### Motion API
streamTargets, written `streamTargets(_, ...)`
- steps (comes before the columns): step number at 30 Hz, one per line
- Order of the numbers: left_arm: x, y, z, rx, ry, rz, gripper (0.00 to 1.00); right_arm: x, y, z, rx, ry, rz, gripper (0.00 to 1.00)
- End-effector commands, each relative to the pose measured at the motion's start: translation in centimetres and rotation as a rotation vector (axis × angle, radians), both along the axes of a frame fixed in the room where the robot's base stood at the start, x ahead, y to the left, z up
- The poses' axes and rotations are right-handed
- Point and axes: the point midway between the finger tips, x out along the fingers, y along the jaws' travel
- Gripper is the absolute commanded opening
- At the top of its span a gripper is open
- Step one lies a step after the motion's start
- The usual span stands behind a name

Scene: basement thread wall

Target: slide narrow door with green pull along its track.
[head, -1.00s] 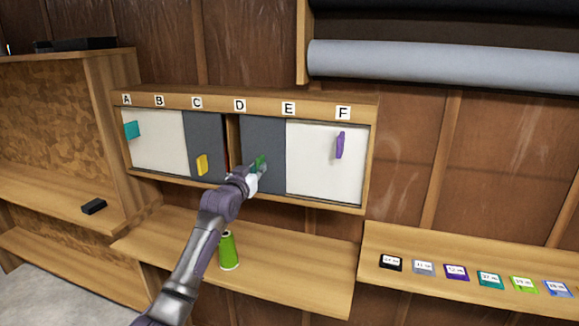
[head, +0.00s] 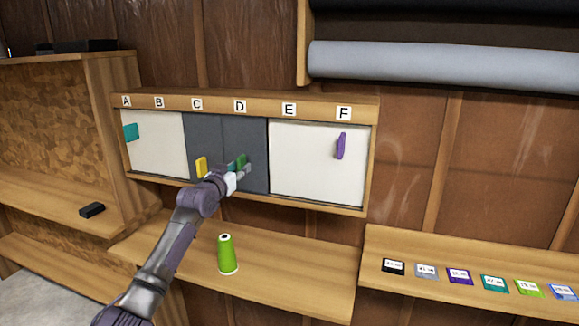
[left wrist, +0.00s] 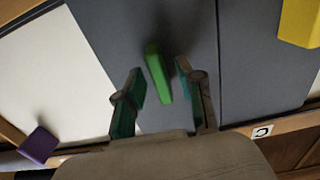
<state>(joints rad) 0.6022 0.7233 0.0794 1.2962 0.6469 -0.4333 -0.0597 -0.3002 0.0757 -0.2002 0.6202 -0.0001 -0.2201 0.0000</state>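The narrow dark grey door (head: 258,135) sits below label D in the wall cabinet, with its green pull (head: 241,160) low on its face. Its left edge meets the other grey door (head: 203,135), which has a yellow pull (head: 201,167). My left gripper (head: 238,170) is at the green pull. In the left wrist view, the green pull (left wrist: 158,75) stands between the two fingers of my left gripper (left wrist: 161,82). The fingers are apart, with a gap visible on each side of the pull. My right gripper is not in view.
A white door with a purple pull (head: 340,146) fills the cabinet's right; a white door with a teal pull (head: 130,132) fills its left. A green thread cone (head: 228,255) stands on the shelf below my left arm. Small labelled cards lie on the right shelf.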

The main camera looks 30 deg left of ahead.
Motion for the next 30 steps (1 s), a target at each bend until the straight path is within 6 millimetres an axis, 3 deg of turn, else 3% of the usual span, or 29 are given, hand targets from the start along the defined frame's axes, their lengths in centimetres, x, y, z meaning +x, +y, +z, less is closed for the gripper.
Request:
streamTargets(7,-0.6,-0.2,0.1,0.001,0.0,-0.001,0.38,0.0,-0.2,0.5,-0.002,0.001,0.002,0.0)
streamTargets(21,-6.6,-1.6,0.1,0.001,0.0,0.0,0.38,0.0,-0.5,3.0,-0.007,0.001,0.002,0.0)
streamTargets(30,-6.8,-1.7,0.1,0.0,-0.001,0.0,0.38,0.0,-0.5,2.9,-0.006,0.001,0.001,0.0)
